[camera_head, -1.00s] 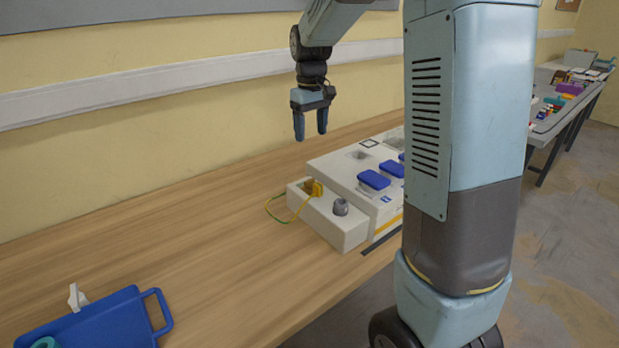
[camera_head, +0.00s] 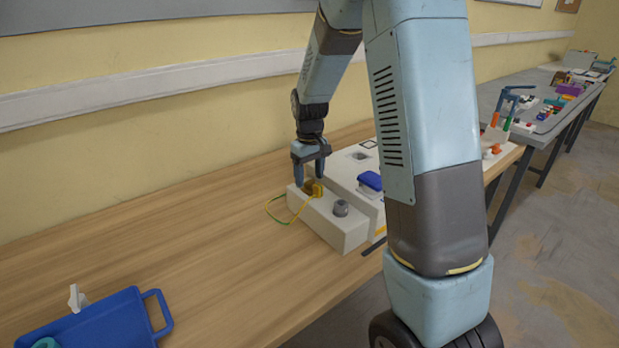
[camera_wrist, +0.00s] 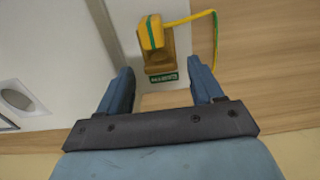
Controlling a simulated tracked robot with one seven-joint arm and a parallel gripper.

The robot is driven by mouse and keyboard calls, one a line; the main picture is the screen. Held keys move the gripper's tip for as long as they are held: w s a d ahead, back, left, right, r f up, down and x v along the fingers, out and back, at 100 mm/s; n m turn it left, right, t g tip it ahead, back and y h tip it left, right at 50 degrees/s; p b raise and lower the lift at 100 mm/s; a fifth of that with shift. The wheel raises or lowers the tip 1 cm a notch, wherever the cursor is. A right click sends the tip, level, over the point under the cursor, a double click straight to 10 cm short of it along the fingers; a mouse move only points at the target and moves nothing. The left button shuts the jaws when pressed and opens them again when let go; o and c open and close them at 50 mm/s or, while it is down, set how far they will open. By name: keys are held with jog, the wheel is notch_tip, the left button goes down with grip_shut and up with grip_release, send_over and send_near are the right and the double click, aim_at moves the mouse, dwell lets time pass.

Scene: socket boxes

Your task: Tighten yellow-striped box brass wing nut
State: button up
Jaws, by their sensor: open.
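A pale box (camera_head: 335,231) stands on the wooden bench against a larger white box (camera_head: 345,183), which has a yellow stripe low on its front. A brass-coloured piece (camera_head: 309,186) sits at the pale box's left end, beside a yellow-green wire lug (camera_head: 318,190). In the wrist view the brass piece (camera_wrist: 158,56) lies partly under the lug (camera_wrist: 151,32), above a small green label (camera_wrist: 163,77). Its wing shape cannot be made out. My gripper (camera_head: 309,175) points down, open and empty, just above that end. In the wrist view its fingertips (camera_wrist: 162,82) stand either side of the label.
The yellow-green wire (camera_head: 285,220) loops over the bench. A blue lidded part (camera_head: 369,182) sits on the larger box. A blue tray (camera_head: 95,322) lies at front left; the bench between is clear.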

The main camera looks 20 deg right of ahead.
jog(key=shift+f, duration=0.55)
jog(key=shift+c, duration=0.4)
jog(key=c, duration=1)
